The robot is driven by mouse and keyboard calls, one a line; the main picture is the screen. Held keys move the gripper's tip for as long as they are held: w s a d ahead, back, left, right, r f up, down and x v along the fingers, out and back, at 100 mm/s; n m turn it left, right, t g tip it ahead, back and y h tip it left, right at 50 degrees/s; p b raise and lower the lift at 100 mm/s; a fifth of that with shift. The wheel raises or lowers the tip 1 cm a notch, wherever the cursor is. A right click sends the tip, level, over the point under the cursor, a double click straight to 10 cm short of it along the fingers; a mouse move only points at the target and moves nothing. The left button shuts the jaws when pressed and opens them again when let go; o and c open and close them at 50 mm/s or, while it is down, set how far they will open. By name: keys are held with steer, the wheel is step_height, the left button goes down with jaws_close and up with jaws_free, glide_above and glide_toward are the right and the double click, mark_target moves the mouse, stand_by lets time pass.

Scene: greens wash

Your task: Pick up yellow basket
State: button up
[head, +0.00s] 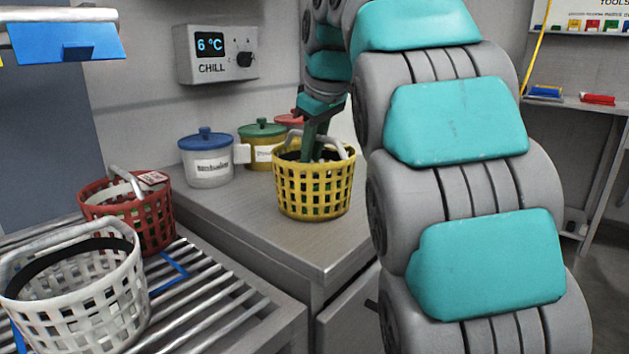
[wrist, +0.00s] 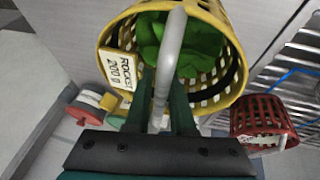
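The yellow basket (head: 314,197) is upright on the grey counter. It has a pale arched handle (wrist: 170,55) and a label reading "ROCKET 200 g" (wrist: 123,70), with green leaves inside. The basket fills the upper middle of the wrist view (wrist: 237,60). My gripper (head: 313,152) points down into the basket's top. In the wrist view, its two dark green fingers (wrist: 163,90) stand on either side of the handle, close against it, and look shut on it. I see no clear gap under the basket.
A red basket (head: 148,222) and a white basket (head: 85,295) stand on the metal rack (head: 215,305) at left. A blue-lidded jar (head: 207,168), a green-lidded jar (head: 262,153) and a red-lidded jar (head: 287,121) stand behind the yellow basket. The counter front (head: 310,240) is clear.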

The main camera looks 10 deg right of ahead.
steer(key=shift+c, duration=0.2)
jaws_close()
stand_by(1.1)
